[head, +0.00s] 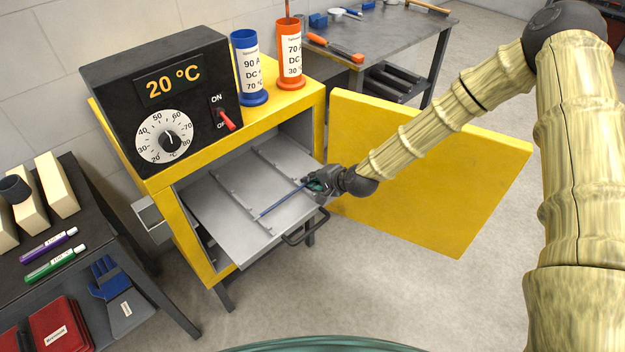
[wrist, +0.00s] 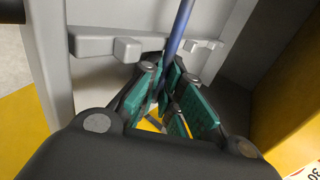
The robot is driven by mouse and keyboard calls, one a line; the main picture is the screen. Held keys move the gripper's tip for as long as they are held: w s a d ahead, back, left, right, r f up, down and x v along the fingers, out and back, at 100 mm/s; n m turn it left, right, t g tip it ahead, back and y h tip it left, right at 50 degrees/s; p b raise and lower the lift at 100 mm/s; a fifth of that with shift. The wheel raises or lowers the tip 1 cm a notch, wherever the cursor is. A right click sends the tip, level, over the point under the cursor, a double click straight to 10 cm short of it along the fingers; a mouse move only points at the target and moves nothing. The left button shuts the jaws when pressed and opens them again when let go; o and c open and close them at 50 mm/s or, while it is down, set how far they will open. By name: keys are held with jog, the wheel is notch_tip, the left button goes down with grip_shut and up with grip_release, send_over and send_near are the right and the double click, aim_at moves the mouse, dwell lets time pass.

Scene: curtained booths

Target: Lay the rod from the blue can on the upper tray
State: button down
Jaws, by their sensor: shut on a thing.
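My gripper (head: 313,184) is shut on a blue rod (head: 280,202) near the rod's right end, over the front right part of the pulled-out upper tray (head: 210,207). The rod slants across the tray towards the lower left. The wrist view shows the blue rod (wrist: 180,30) running from between the teal finger pads (wrist: 172,105). I cannot tell whether the rod touches the tray. The blue can (head: 248,68) stands on top of the yellow oven; no rod sticks out of it. The tray is grey metal with notched cross rails.
The yellow oven (head: 165,185) has its door (head: 430,175) swung open to the right, below my arm. An orange can (head: 290,60) with a red rod stands beside the blue can. A dark bench (head: 130,270) is at left, a grey table (head: 395,40) behind.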

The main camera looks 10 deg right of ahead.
jog(key=c, duration=1.5)
grip_release()
jog(key=shift+f, duration=0.1)
jog(key=shift+s+d, duration=0.1)
jog(key=v, duration=1.2)
